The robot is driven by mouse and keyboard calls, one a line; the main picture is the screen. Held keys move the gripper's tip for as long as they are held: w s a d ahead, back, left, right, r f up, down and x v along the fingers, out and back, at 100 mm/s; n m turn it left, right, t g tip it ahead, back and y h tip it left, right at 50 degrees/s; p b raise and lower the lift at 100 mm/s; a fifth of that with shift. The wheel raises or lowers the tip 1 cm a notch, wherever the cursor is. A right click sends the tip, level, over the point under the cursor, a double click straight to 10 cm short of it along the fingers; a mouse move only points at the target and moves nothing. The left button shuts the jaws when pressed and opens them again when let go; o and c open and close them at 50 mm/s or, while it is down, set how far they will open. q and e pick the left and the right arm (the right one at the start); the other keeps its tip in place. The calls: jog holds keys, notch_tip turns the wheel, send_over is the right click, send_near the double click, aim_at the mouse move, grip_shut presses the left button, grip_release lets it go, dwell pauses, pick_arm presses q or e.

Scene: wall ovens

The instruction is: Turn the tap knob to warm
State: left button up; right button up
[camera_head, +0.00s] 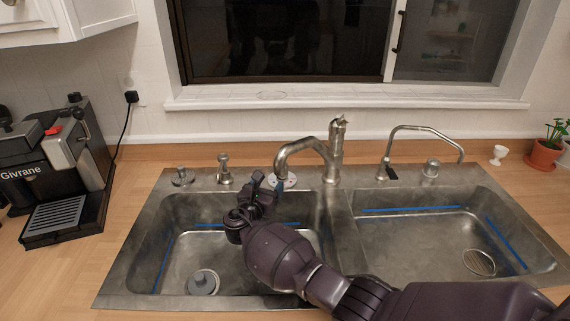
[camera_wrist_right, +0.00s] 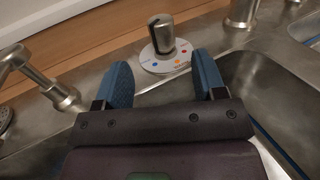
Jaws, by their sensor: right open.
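The tap knob (camera_wrist_right: 162,36) is a short metal post on a round white dial plate (camera_wrist_right: 151,63) with blue, orange and red dots. In the head view, part of the dial plate (camera_head: 291,180) shows behind the tap spout (camera_head: 297,147); the spout and my gripper hide much of the knob there. My right gripper (camera_head: 268,187) is over the back of the left basin, in front of the dial. In the wrist view its blue fingers (camera_wrist_right: 163,75) are open and empty, with the knob beyond them, roughly centred between them and apart from both. My left gripper is not in view.
A steel double sink (camera_head: 340,215) fills the counter. A soap pump (camera_head: 223,170) stands left of the dial; a thin second faucet (camera_head: 425,130) stands to the right. A coffee machine (camera_head: 60,165) is far left, a potted plant (camera_head: 545,150) far right.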

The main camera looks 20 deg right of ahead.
jog(key=b+x, duration=0.2)
jog(key=x, duration=0.7)
jog(key=shift+w+d+f, duration=0.1)
jog(key=shift+d, duration=0.05)
jog(key=shift+w+d, duration=0.35)
jog(key=shift+w, duration=0.1)
jog(key=shift+c, duration=0.3)
